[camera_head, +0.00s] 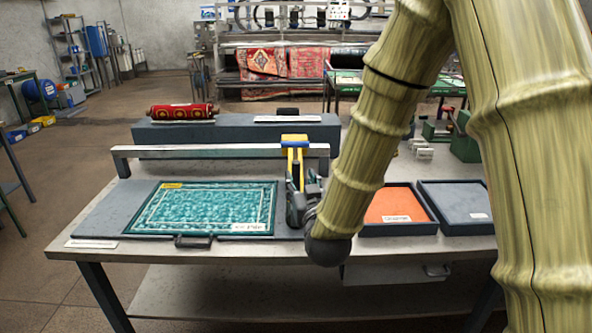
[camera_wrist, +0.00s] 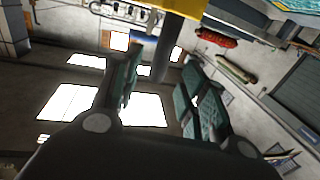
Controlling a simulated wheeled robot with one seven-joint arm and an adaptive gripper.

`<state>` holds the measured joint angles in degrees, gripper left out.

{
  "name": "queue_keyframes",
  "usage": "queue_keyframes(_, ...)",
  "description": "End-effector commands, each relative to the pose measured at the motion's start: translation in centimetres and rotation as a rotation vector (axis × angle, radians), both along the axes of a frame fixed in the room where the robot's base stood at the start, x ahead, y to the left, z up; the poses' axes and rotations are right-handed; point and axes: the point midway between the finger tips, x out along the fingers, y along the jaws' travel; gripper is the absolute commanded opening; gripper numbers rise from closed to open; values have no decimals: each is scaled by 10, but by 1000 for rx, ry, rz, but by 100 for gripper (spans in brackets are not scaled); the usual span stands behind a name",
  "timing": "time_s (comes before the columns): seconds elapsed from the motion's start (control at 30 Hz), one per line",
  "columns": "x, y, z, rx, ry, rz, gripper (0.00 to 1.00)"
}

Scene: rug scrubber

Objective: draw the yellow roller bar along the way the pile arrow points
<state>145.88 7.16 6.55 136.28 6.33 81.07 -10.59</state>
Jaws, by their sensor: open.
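A teal patterned rug (camera_head: 205,210) lies on a grey board on the metal table. A small yellow tag (camera_head: 172,185) sits at its far left corner; any arrow on it is too small to read. A yellow upright piece with a blue part (camera_head: 294,141), apparently the roller bar, stands at the right end of a pale rail that spans behind the rug. My gripper (camera_head: 303,200) is just in front of and below the yellow piece, right of the rug.
The pale rail (camera_head: 215,152) crosses the table. Behind it a dark block (camera_head: 235,132) carries a red roll (camera_head: 181,112). An orange-lined tray (camera_head: 391,206) and a grey-blue tray (camera_head: 456,203) lie to the right. A dark handle (camera_head: 193,241) is at the rug's front edge.

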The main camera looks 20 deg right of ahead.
Motion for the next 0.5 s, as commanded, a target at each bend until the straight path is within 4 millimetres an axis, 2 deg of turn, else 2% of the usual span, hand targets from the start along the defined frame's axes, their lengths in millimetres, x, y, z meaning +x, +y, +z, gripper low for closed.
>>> queue_keyframes(0.23,39,-3,1,-1,1,2,42)
queue_keyframes(0.5,60,-4,0,-1,2,2,42)
